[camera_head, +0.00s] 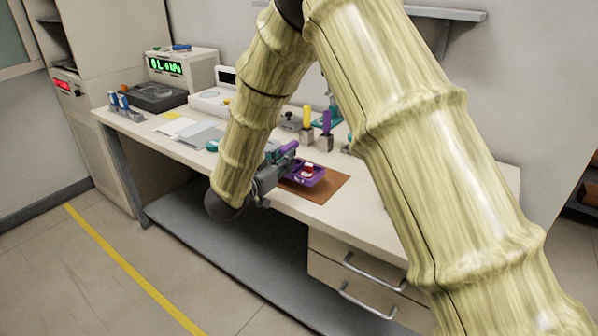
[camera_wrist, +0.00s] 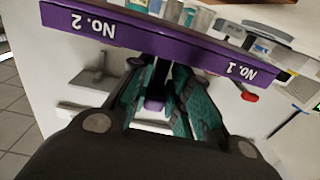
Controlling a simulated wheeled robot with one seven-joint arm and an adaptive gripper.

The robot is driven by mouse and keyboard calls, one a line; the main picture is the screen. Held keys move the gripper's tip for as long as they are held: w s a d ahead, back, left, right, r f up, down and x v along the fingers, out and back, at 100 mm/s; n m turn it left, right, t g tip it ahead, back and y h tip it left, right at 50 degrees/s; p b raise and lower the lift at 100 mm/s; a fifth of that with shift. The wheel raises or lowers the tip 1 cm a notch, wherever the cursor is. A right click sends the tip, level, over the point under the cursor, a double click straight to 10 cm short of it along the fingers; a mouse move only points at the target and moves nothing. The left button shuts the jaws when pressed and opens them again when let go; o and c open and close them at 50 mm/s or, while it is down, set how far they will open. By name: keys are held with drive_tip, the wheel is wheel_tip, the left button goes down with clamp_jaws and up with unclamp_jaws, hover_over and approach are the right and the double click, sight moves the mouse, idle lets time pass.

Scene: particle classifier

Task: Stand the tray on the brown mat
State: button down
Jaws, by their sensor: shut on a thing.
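The purple tray (camera_head: 318,180) is over the left part of the brown mat (camera_head: 330,191). I cannot tell whether it touches the mat. A small red and white thing (camera_head: 308,170) shows in it. In the wrist view the tray's purple wall (camera_wrist: 140,34) crosses the top, with labels "No. 2" and "No. 1" upside down. My gripper (camera_head: 284,160) is at the tray's left side. Its teal fingers (camera_wrist: 157,92) are shut on a purple part of the tray, mostly hidden between them. The right part of the mat is bare.
A purple-topped block (camera_head: 326,130) and a yellow-topped block (camera_head: 306,128) stand behind the mat. Grey sheets (camera_head: 195,133) lie left of my arm. Devices, including a green display (camera_head: 165,66), stand at the back left. The table's front edge is close to the mat.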

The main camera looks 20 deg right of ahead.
sight(299, 173)
drive_tip(key=shift+s+d+f, duration=0.1)
drive_tip(key=shift+s+d, duration=0.2)
drive_tip(key=shift+d, duration=0.65)
drive_tip(key=shift+s+d+f, duration=0.1)
drive_tip(key=shift+s+d, duration=0.15)
drive_tip(key=shift+d, duration=0.65)
drive_tip(key=shift+f, duration=1.75)
drive_tip(key=c, duration=1.3)
unclamp_jaws()
drive_tip(key=shift+f, duration=0.1)
drive_tip(key=shift+s+a, duration=0.35)
drive_tip(key=shift+a, duration=0.05)
drive_tip(key=v, duration=1.1)
